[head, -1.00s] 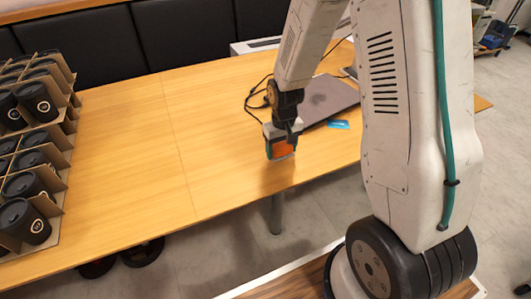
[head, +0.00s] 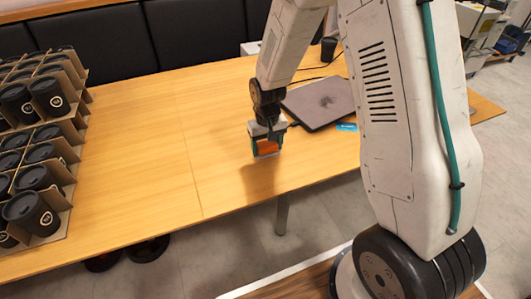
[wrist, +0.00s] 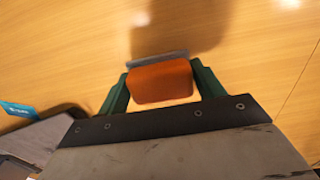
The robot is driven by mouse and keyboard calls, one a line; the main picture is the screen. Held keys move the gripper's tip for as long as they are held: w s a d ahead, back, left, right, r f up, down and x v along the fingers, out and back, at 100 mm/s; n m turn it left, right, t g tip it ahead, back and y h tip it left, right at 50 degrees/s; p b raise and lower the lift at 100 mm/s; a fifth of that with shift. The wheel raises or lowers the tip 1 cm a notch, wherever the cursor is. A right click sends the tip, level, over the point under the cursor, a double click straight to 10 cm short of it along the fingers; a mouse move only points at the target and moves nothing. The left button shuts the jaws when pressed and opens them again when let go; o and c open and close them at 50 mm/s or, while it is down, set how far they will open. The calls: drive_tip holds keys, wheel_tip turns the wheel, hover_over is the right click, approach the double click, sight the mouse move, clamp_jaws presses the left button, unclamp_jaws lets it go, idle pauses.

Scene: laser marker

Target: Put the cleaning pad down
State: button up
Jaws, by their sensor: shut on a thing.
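The cleaning pad is an orange block (head: 265,147) with a grey layer along one side. My gripper (head: 267,142) is shut on it, with its green fingers on either side. In the wrist view the orange block (wrist: 160,83) sits between the fingers, and the grey layer shows at its far edge. The pad is over bare wooden table (head: 225,145), left of the laptop and near the front edge. A shadow falls on the table by it. It seems a little above the surface, but I cannot tell the exact gap.
A closed grey laptop (head: 318,103) with a dark smudge on its lid lies to the right, with a blue card (head: 346,127) beside it. Cardboard crates of black cups (head: 40,95) fill the table's left end. The middle of the table is clear.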

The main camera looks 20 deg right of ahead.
sight(266, 160)
drive_tip(key=shift+w+a, duration=0.15)
drive_tip(key=shift+w, duration=0.1)
drive_tip(key=shift+f, duration=1.75)
drive_tip(key=shift+s+f, duration=0.15)
drive_tip(key=shift+f, duration=0.25)
drive_tip(key=o, duration=0.9)
drive_tip(key=shift+f, duration=0.1)
drive_tip(key=shift+o, duration=0.6)
drive_tip(key=shift+r, duration=0.5)
wheel_tip(266, 160, up, 12)
drive_tip(key=shift+r, duration=0.1)
